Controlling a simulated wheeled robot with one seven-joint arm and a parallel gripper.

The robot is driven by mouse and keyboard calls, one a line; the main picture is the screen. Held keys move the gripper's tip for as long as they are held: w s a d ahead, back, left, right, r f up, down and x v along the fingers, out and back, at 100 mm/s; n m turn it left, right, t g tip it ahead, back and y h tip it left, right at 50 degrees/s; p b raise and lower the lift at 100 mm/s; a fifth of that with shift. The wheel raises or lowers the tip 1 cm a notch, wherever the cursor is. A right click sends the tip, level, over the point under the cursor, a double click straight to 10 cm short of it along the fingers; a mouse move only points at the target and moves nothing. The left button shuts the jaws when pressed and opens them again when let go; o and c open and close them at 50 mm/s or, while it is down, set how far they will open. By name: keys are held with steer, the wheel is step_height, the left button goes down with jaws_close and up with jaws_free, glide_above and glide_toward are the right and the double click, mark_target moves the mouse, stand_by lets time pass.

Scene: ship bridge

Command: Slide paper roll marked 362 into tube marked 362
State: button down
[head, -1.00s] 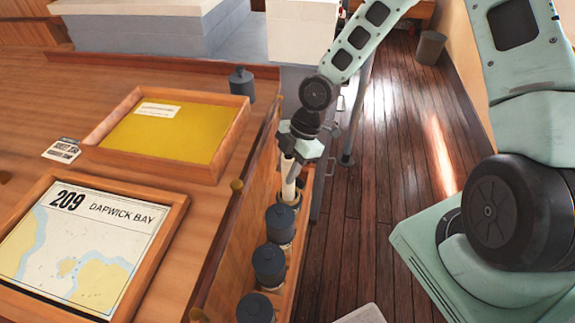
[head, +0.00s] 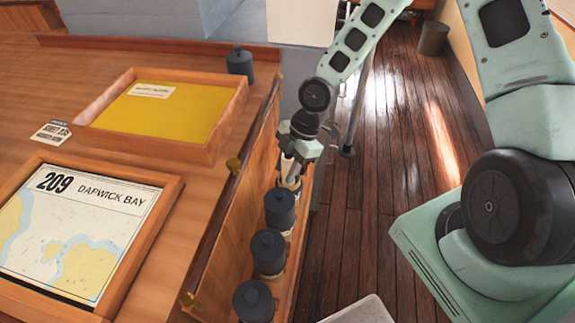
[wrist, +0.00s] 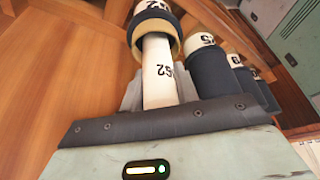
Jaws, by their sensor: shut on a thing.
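My gripper (head: 294,166) is shut on the cream paper roll, above the row of tubes along the wooden rack. In the wrist view the paper roll (wrist: 160,75) shows its mark, which reads 362 upside down. Its far end meets the mouth of a tube (wrist: 133,33) with a tan rim and dark band. That tube's cream collar shows a partly cut-off number ending in 2. The roll end appears to be inside the rim, but the depth cannot be told. In the head view my gripper hides most of the roll and this tube.
Dark-capped tubes (head: 268,252) stand in a row nearer me in the wooden rack. Left of it, the table holds a yellow-bottomed tray (head: 160,118), a framed 209 Dapwick Bay chart (head: 75,230) and a dark canister (head: 239,63).

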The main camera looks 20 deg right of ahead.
mark_target(287, 157)
stand_by(0.4)
steer(key=shift+f+b, duration=0.4)
steer(key=shift+f, duration=0.3)
steer(key=shift+c, duration=2.1)
jaws_free()
step_height(287, 157, up, 9)
steer(key=p, duration=0.8)
steer(key=shift+p, duration=0.35)
steer(key=shift+r, duration=0.1)
